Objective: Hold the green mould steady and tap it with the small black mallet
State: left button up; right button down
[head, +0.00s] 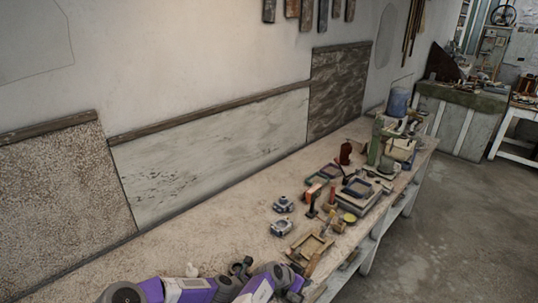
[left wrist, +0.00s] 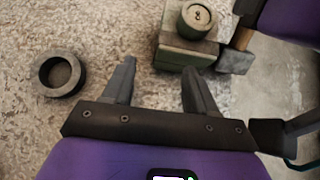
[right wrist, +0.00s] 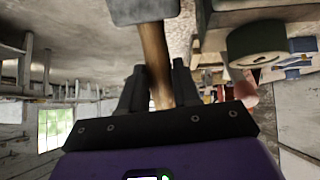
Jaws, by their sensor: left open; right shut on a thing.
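The green mould (left wrist: 187,50) is a squat block with a round cap on top. It stands on the bench ahead of my left gripper (left wrist: 158,78), which is open and empty, its fingers apart from the mould. My right gripper (right wrist: 158,82) is shut on the wooden handle of the small mallet (right wrist: 155,48). The mallet's dark head (right wrist: 143,9) is beyond the fingers; in the left wrist view the head (left wrist: 236,61) is just right of the mould. I cannot tell whether they touch. The mould also shows in the right wrist view (right wrist: 255,45). In the head view my arms crowd the bottom edge; I cannot make out the mould there.
A dark ring-shaped piece (left wrist: 60,73) lies on the bench left of my left gripper. In the head view, small clamp-like pieces (head: 283,204), a wooden frame (head: 310,247) and several tools and moulds lie farther along the bench (head: 230,240). A wall runs behind it.

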pick_arm(q)
jog(key=shift+x, duration=2.65)
jog(key=shift+c, duration=0.3)
grip_shut()
jog(key=c, duration=1)
grip_release()
jog(key=o, duration=0.5)
